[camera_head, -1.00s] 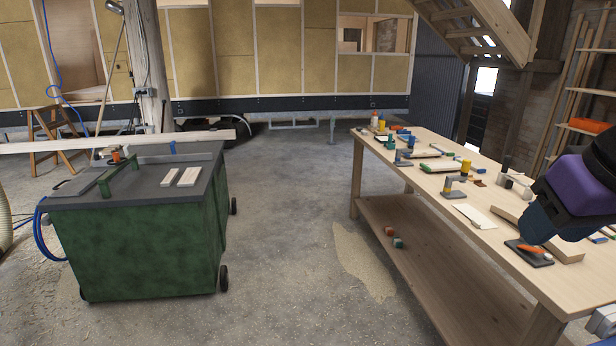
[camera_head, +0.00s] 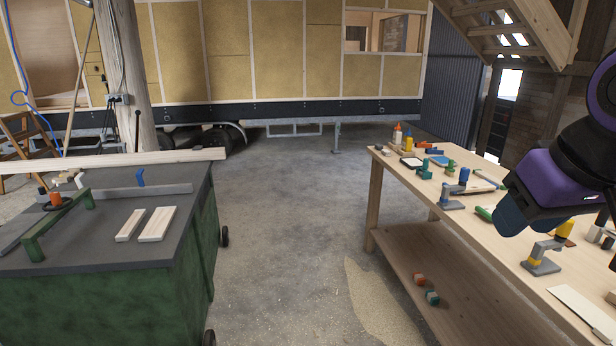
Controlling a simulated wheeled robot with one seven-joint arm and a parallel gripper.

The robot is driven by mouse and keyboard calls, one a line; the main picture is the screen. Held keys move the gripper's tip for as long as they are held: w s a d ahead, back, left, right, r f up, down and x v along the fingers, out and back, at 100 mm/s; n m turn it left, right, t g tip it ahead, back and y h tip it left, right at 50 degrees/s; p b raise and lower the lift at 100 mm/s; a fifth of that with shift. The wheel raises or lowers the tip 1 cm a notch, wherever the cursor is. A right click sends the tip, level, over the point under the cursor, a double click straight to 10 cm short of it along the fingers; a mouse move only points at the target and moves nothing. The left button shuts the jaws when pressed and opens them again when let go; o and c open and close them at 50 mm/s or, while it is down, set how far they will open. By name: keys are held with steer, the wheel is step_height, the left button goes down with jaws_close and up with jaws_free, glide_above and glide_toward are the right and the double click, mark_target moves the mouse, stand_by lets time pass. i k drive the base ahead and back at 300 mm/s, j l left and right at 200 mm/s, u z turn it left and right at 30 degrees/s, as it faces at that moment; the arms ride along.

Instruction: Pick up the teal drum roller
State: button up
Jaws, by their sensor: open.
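Two small blocky or drum-like pieces lie on the lower shelf of the workbench: one mainly orange (camera_head: 418,279), and one teal with a reddish part (camera_head: 432,297). A small upright teal piece (camera_head: 424,169) also stands on the bench top. At this size I cannot tell for sure which teal piece is the drum roller. My purple and dark-blue arm reaches in from the right, over the bench. Its fingers do not show, and I see nothing held.
The wooden workbench (camera_head: 389,187) on the right holds several tools and bottles. A green machine with a grey top (camera_head: 95,235) stands at the left, with two pale wood strips on it. Concrete floor (camera_head: 285,230) between them is clear, with a sawdust patch by the bench.

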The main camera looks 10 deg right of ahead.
mark_target(422, 171)
steer(key=i, duration=1.75)
steer(key=i+z, duration=0.15)
steer(key=i, duration=0.3)
steer(key=i+j+z, duration=0.2)
steer(key=i, duration=0.2)
steer(key=i+j+z, duration=0.15)
steer(key=i, duration=0.25)
steer(key=i+j+z, duration=0.15)
steer(key=i, duration=0.25)
